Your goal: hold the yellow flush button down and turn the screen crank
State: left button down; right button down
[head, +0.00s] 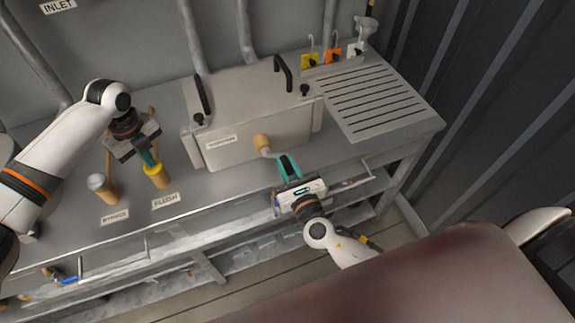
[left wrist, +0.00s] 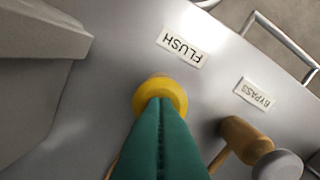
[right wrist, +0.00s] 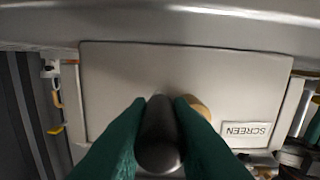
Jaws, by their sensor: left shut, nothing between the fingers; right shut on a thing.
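The yellow flush button (head: 157,169) tops a tan post beside the FLUSH label on the bench. My left gripper (head: 151,160) is shut, its teal fingertips down on the button; the left wrist view shows them over the yellow cap (left wrist: 160,92). Whether the button is pressed in cannot be told. The screen crank (head: 263,146) sticks out from the front of the grey screen box (head: 240,140), with a tan hub. My right gripper (head: 284,162) is shut on the crank's dark handle, which lies between the teal fingers in the right wrist view (right wrist: 160,135).
Black clamp handles (head: 283,72) sit on the box. A slotted drain plate (head: 375,100) lies right, with yellow and orange tags (head: 309,60) behind it.

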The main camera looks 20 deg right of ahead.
aim_at(270, 186)
jog(key=m, duration=0.1)
jog(key=f+m, duration=0.1)
jog(key=m, duration=0.1)
jog(key=shift+a, duration=0.4)
jog(key=m, duration=0.1)
jog(key=a+m, duration=0.1)
jog(key=m, duration=0.1)
jog(key=shift+f, duration=0.3)
jog(key=m, duration=0.2)
jog(key=a+m, duration=0.2)
jog(key=m, duration=0.1)
jog(key=shift+f+m, duration=0.25)
jog(key=shift+m, duration=0.05)
jog(key=m, duration=0.1)
jog(key=a+m, duration=0.1)
jog(key=shift+r+m, duration=0.1)
jog(key=shift+m, duration=0.3)
jog(key=m, duration=0.1)
jog(key=a+m, duration=0.1)
jog(key=m, duration=0.1)
jog(key=shift+a+r+m, duration=0.2)
jog(key=shift+r+m, duration=0.1)
jog(key=shift+a+r+m, duration=0.25)
jog(key=shift+m, duration=0.7)
jog(key=shift+a+r+m, duration=0.2)
jog(key=shift+r+m, duration=0.1)
jog(key=shift+m, duration=0.7)
jog(key=shift+a+r+m, duration=0.25)
jog(key=shift+m, duration=0.7)
